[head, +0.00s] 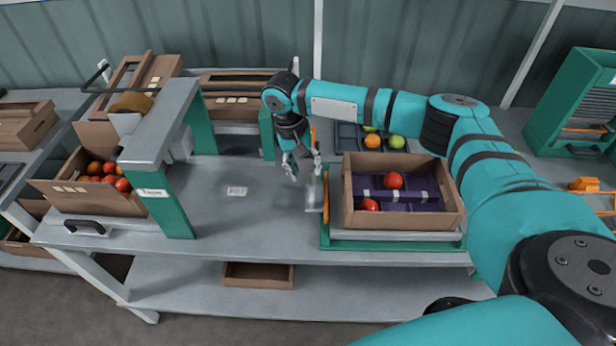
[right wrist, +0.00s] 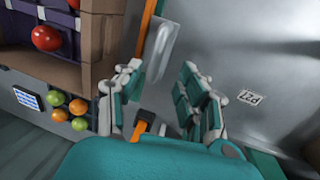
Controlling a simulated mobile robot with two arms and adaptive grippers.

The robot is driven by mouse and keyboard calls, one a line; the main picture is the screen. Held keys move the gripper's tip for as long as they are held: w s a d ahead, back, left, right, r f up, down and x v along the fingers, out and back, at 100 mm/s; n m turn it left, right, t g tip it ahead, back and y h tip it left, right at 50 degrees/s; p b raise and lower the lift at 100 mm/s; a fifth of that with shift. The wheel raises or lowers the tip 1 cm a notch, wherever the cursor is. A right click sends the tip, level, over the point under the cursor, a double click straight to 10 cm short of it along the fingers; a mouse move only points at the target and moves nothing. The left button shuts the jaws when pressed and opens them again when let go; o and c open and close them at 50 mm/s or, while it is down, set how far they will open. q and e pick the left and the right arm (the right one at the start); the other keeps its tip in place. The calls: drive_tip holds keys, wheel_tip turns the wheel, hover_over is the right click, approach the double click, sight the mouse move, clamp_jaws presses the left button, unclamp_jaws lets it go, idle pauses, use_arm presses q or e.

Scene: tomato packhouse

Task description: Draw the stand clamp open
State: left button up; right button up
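The green stand (head: 345,243) holds an open brown crate (head: 405,220). At its left side is the stand clamp (head: 326,195), an orange bar with a grey, looped plate beside it. In the right wrist view the clamp's grey plate (right wrist: 162,48) lies just beyond the fingertips. My right gripper (head: 303,170) points down above the table at the clamp's far end. In the right wrist view its fingers (right wrist: 158,90) are spread apart with nothing between them. I cannot tell whether a finger touches the clamp. My left gripper is in neither view.
The crate holds red tomatoes on a purple insert. A dark tray (head: 350,137) with several colored fruits stands behind it. A green-legged arch (head: 165,130) and a carton of tomatoes (head: 90,195) stand left. The table (head: 240,215) between arch and stand is clear except a label.

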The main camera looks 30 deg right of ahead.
wheel_tip(320, 180, up, 7)
drive_tip(key=a, duration=0.1)
drive_tip(key=shift+w+a, duration=0.2)
drive_tip(key=shift+w, duration=0.2)
